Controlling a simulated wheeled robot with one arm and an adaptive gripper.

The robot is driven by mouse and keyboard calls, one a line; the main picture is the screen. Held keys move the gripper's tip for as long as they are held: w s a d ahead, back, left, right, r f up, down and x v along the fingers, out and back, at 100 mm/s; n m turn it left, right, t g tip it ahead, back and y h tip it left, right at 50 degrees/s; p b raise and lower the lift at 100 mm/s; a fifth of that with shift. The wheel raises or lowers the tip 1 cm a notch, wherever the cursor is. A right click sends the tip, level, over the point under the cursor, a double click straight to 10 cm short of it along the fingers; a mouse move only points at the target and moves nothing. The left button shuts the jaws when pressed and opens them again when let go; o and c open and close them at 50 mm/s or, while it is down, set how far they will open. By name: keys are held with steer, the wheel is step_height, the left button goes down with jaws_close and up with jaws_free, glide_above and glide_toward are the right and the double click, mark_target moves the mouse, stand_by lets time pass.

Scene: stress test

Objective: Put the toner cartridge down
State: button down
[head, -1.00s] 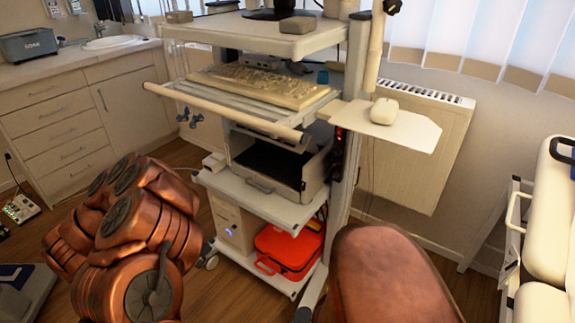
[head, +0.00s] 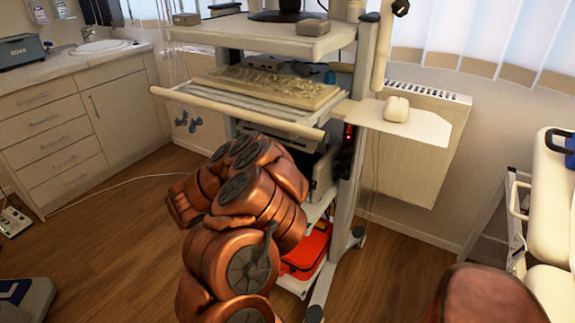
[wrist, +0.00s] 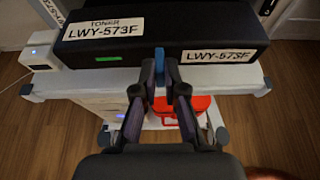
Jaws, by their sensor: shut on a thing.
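The toner cartridge (wrist: 150,42) is a long black box with white labels reading "TONER LWY-573F", in the wrist view. My gripper (wrist: 160,72) is shut on the middle of its near edge. The cartridge is at a white shelf (wrist: 85,80) of the cart; I cannot tell whether it rests on the shelf or hangs just above it. In the head view my copper arm hides the gripper and the cartridge.
A small white box (wrist: 40,50) stands left of the cartridge. A red case (head: 306,250) sits on the lower shelf. Above are a keyboard tray (head: 265,95) and a side shelf with a mouse (head: 396,109). A radiator (head: 415,150) is behind.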

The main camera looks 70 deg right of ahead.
steer(key=s+d, duration=0.1)
steer(key=d, duration=0.4)
steer(key=s+d+p, duration=0.1)
steer(key=d, duration=0.4)
steer(key=s+d, duration=0.1)
steer(key=d, duration=0.4)
steer(key=shift+s+d+r+p, duration=0.1)
steer(key=shift+s+d+p, duration=0.1)
steer(key=shift+d+p, duration=0.1)
steer(key=shift+d, duration=0.2)
steer(key=shift+a+f, duration=0.1)
steer(key=shift+f, duration=0.3)
steer(key=shift+f, duration=0.15)
steer(key=c, duration=1.2)
jaws_free()
steer(key=shift+c, duration=0.2)
steer(key=shift+r, duration=0.25)
steer(key=shift+w+a, duration=0.15)
steer(key=shift+a, duration=0.15)
steer(key=b+v, duration=0.1)
steer(key=v, duration=1)
steer(key=shift+a+r, duration=0.1)
steer(key=shift+a, duration=0.05)
